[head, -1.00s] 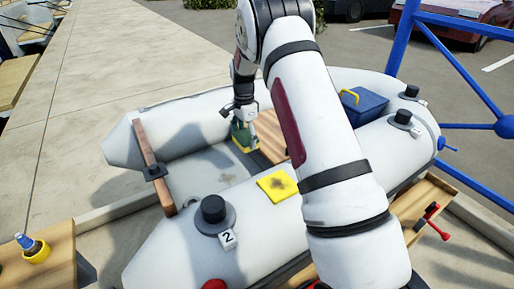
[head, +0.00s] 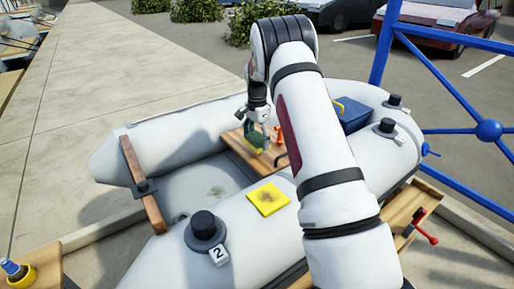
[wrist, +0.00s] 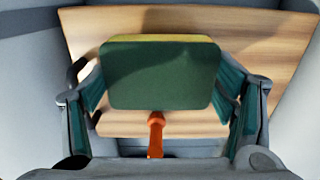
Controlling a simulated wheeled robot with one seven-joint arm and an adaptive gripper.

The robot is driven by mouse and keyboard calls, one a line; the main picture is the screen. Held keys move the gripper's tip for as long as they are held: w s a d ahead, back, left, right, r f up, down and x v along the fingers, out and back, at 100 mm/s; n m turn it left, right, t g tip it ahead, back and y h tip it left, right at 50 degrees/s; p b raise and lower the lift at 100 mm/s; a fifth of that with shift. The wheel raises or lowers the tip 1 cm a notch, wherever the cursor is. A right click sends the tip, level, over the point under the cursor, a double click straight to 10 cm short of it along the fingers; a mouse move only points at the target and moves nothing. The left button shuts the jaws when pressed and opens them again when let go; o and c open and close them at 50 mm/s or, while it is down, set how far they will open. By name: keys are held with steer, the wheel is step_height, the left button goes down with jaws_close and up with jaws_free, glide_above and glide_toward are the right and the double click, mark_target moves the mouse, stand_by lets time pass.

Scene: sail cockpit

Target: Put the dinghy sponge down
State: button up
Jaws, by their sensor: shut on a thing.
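The dinghy sponge (head: 255,142), dark green with a yellow layer, is held in my gripper (head: 256,128). In the wrist view the sponge (wrist: 160,75) shows its green face between both fingers of my gripper (wrist: 160,88), with a yellow edge along the top. My gripper is shut on it. The sponge is over the wooden board (head: 231,138) inside the grey dinghy (head: 165,147); the board also fills the wrist view behind it (wrist: 270,40). I cannot tell whether the sponge touches the board.
An orange-handled item (wrist: 155,135) lies close by the sponge. A blue box (head: 354,116) with a yellow handle stands to the right. A yellow stained patch (head: 268,199) lies on the near tube, beside a black valve cap (head: 204,226) labelled 2. The dinghy floor (head: 205,183) is largely clear.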

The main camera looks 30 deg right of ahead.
steer(key=shift+f, duration=1.75)
steer(key=shift+f+b, duration=0.15)
steer(key=shift+b, duration=0.2)
steer(key=o, duration=1.1)
